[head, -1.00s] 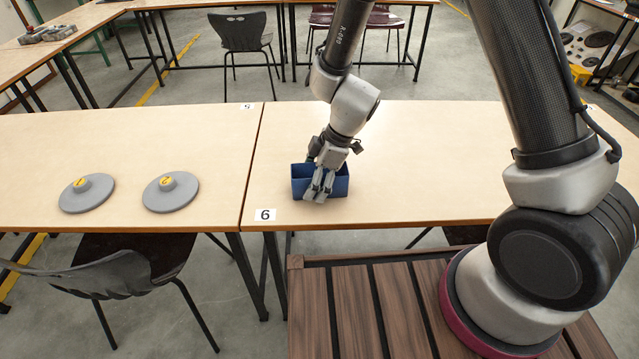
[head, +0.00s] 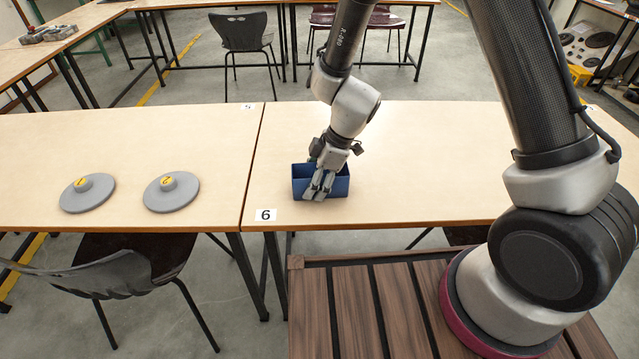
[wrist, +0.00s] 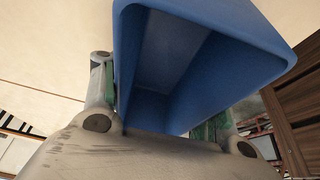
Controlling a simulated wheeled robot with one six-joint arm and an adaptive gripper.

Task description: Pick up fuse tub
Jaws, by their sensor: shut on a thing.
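The fuse tub is a blue open-topped box (head: 340,186) on the table by the label 6 in the head view. It also fills the upper middle of the wrist view (wrist: 270,32), where its inside looks empty. My gripper (head: 319,190) comes down on it from above. In the wrist view my gripper's fingers (wrist: 160,125) stand on either side of the tub, shut on it. The tub's underside is hidden, so I cannot tell whether it rests on the table or is slightly lifted.
Two grey discs with yellow-marked knobs (head: 88,193) (head: 171,191) lie on the left table. The tabletop (head: 430,160) to the right of the tub is clear. A dark chair (head: 110,270) stands in front of the left table. More tables and chairs stand behind.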

